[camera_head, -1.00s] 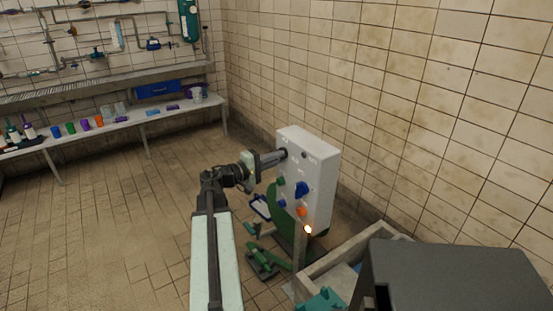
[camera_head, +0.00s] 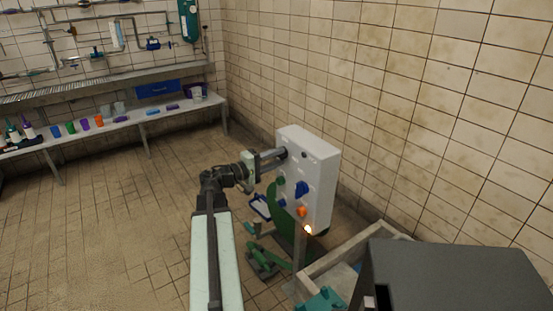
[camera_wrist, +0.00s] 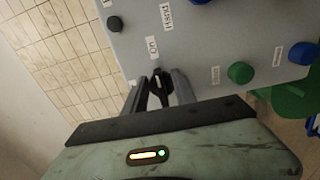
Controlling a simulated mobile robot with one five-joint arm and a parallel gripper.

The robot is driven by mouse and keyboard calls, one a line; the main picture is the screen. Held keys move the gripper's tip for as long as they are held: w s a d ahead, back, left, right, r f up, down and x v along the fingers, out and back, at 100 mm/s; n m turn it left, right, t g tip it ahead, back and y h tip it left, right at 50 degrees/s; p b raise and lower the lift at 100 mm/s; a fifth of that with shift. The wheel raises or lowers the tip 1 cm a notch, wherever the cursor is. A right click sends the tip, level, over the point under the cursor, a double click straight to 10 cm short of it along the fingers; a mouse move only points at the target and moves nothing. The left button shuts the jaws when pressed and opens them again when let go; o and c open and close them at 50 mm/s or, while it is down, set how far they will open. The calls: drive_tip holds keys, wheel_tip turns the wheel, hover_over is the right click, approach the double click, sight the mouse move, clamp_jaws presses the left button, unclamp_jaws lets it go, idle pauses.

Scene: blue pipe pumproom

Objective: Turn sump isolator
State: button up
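A pale grey control panel (camera_head: 318,170) stands on a post near the tiled wall. My gripper (camera_head: 279,155) is at its upper left corner in the head view. In the wrist view, a small black rotary knob (camera_wrist: 160,86) with a white pointer line sits on the panel face (camera_wrist: 210,50). My two dark fingers (camera_wrist: 160,92) are on either side of the knob, spread apart, with narrow gaps showing. Whether either finger touches it is hard to tell. Small white labels sit by the knobs; I cannot read which one marks the sump isolator.
A green pump (camera_head: 268,259) is on the floor below. A trough (camera_head: 345,258) lies to the right. The left floor is clear.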

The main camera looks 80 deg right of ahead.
drive_tip(key=v, duration=0.8)
drive_tip(key=shift+s, duration=0.1)
